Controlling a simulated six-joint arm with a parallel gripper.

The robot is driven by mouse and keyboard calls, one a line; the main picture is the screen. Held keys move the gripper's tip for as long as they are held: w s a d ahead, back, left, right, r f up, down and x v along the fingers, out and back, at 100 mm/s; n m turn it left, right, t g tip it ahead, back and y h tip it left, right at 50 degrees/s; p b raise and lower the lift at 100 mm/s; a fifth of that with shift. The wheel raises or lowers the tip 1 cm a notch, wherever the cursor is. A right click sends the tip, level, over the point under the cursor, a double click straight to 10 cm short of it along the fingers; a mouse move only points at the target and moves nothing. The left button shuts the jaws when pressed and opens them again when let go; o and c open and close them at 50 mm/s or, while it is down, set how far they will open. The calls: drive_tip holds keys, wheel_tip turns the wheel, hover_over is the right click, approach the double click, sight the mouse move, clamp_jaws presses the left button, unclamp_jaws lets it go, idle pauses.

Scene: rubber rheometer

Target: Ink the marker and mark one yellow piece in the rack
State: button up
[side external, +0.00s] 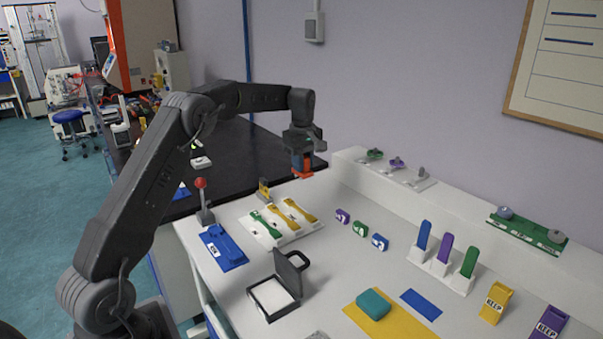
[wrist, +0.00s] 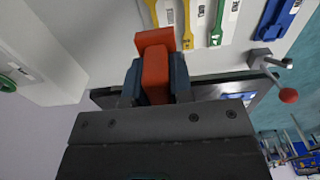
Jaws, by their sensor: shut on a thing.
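My gripper (side external: 302,150) is shut on an orange-red marker (side external: 303,171), held in the air above the counter behind the rack. In the wrist view the marker (wrist: 155,65) sits between the two dark fingers of my gripper (wrist: 156,82). The white rack (side external: 296,236) holds a green piece (side external: 265,223) and two yellow pieces (side external: 282,218) (side external: 299,210) lying side by side. The rack's pieces also show at the top of the wrist view, yellow (wrist: 187,22) and apart from the marker. An open black case with a white pad (side external: 271,296), possibly the ink pad, stands in front.
A red-knobbed lever (side external: 202,190) and a blue fixture (side external: 222,248) stand left of the rack. A small yellow stand (side external: 264,189) is behind it. Small blocks (side external: 359,228) and upright coloured pieces (side external: 444,248) are to the right. A teal block (side external: 373,304) lies on a yellow mat (side external: 400,330).

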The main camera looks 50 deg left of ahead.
drive_tip(key=w+a+f, duration=0.1)
drive_tip(key=a, duration=0.2)
hover_over(300, 209)
drive_tip(key=shift+f, duration=2.55)
drive_tip(key=shift+f, duration=0.1)
drive_tip(key=shift+f, duration=2.9)
drive_tip(key=shift+f, duration=0.6)
wheel_tip(300, 209, up, 7)
